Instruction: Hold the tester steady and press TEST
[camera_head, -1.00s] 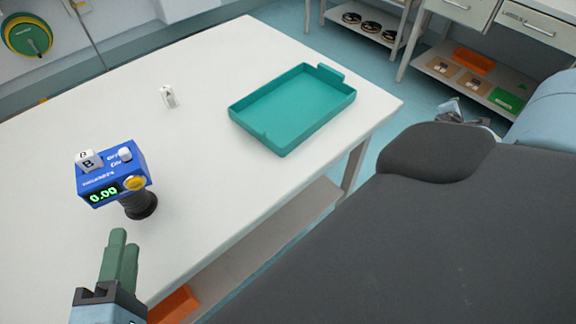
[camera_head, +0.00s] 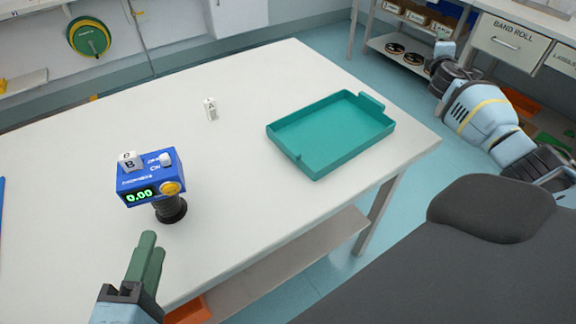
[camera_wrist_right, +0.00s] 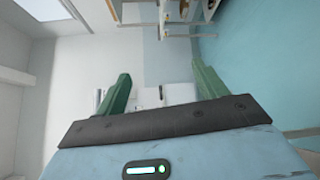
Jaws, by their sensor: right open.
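The blue tester (camera_head: 146,182) stands on a black round base (camera_head: 171,209) at the left part of the white table. Its green display (camera_head: 140,195) reads 0.00. A yellow button (camera_head: 170,188) is on its front and a white knob (camera_head: 166,158) on top; the small lettering is not legible. A white block marked B (camera_head: 128,162) is on its top left. My left gripper (camera_head: 150,243) is in front of and below the tester, apart from it. Its green fingers overlap in view, so their gap is unclear. My right gripper (camera_wrist_right: 160,76) is open and empty, away from the table.
A teal tray (camera_head: 330,135), empty, lies at the table's right end. A small white block marked A (camera_head: 211,109) stands left of it. The white table (camera_head: 245,190) is clear between tester and tray. Drawers (camera_head: 510,40) and shelves stand at the back right.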

